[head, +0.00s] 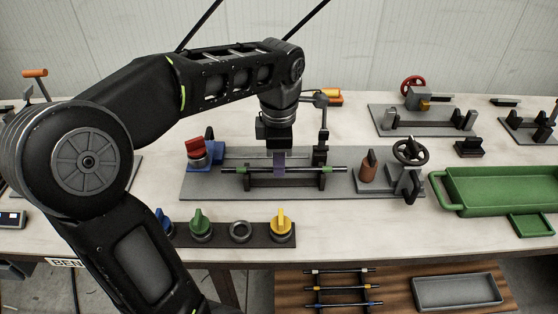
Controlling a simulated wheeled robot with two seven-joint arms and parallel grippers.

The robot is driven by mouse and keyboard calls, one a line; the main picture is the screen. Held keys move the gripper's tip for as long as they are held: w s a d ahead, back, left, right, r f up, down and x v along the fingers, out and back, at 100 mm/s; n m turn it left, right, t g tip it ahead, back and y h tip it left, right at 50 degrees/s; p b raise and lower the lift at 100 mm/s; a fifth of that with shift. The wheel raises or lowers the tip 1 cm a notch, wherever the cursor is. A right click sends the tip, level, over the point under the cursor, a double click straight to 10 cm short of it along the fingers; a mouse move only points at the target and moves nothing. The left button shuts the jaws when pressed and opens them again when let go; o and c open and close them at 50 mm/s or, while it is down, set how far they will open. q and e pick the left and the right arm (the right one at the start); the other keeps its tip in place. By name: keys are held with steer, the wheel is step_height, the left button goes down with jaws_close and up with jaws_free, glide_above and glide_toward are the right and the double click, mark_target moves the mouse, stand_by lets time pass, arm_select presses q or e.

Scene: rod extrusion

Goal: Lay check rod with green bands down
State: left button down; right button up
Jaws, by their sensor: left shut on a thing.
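The check rod with green bands (312,170) is a dark, thin rod, held level, with a green band near each end. It runs left to right at a dark two-post cradle (290,183) on the grey fixture plate (215,188). My left gripper (279,166) points down onto the rod's middle and is shut on it. The gripper covers part of the rod. I cannot tell whether the rod touches the cradle posts or is just above them. My right gripper is not in view.
On the plate stand a blue block with a red knob (197,150), a post (323,130) and a handwheel clamp (408,152). A knob panel (262,234) is in front. A green tray (500,190) is at right. More rods lie on a lower rack (340,288).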

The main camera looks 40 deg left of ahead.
arm_select(q)
steer(key=c, duration=1.4)
jaws_free()
steer(key=shift+o, duration=0.2)
steer(key=shift+r, duration=0.6)
step_height(320, 180, up, 4)
steer(key=shift+s+d, duration=0.1)
steer(key=shift+s+r+p, duration=0.1)
steer(key=shift+r+p, duration=0.65)
steer(key=shift+r, duration=0.55)
